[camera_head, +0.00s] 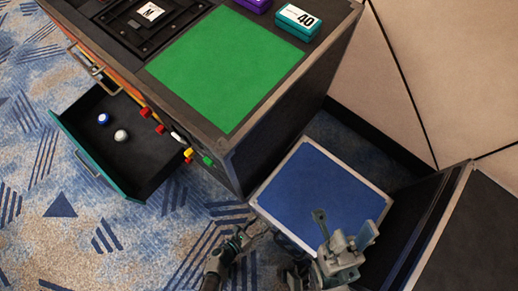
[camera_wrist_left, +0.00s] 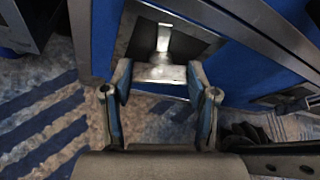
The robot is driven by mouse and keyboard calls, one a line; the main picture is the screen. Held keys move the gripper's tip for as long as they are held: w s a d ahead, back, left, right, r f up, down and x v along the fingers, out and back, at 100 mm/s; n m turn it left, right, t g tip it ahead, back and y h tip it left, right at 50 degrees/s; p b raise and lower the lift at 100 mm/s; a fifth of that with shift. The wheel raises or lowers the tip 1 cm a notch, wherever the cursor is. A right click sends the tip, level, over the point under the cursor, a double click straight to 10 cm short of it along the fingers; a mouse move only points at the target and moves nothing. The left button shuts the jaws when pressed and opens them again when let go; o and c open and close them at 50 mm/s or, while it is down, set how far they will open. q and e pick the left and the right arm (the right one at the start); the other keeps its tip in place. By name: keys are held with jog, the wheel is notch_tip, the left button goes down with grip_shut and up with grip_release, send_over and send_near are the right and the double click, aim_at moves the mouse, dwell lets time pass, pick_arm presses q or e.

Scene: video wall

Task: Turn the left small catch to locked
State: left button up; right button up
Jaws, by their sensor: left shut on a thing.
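My left gripper (camera_head: 243,238) is low at the front edge of the blue-topped unit. In the left wrist view, its two fingers (camera_wrist_left: 160,82) are closed on the sides of a silver catch (camera_wrist_left: 160,72). A bright narrow stem (camera_wrist_left: 163,38) rises from the catch over a dark recess in the blue face. The catch's markings are not readable, so I cannot tell whether it is at locked. My right gripper (camera_head: 343,240) is over the blue top, near its front right corner; its fingers overlap from this angle and I see nothing held.
The blue top (camera_head: 320,195) sits low beside a dark cabinet with a green mat (camera_head: 225,65). An open drawer (camera_head: 125,140) holds two balls. A dark upright panel (camera_head: 430,230) stands at right. Another dark fitting (camera_wrist_left: 285,98) shows at right in the left wrist view.

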pick_arm(q)
jog(key=shift+s+a+f, duration=0.1)
jog(key=shift+a+f, duration=0.1)
jog(key=shift+a, duration=0.15)
jog(key=o, duration=1.1)
jog(key=shift+o, duration=0.2)
jog(key=shift+d+r, duration=0.1)
jog(key=shift+d+r, duration=0.1)
jog(key=shift+r, duration=0.15)
notch_tip(320, 180, up, 9)
jog(key=shift+r, duration=0.2)
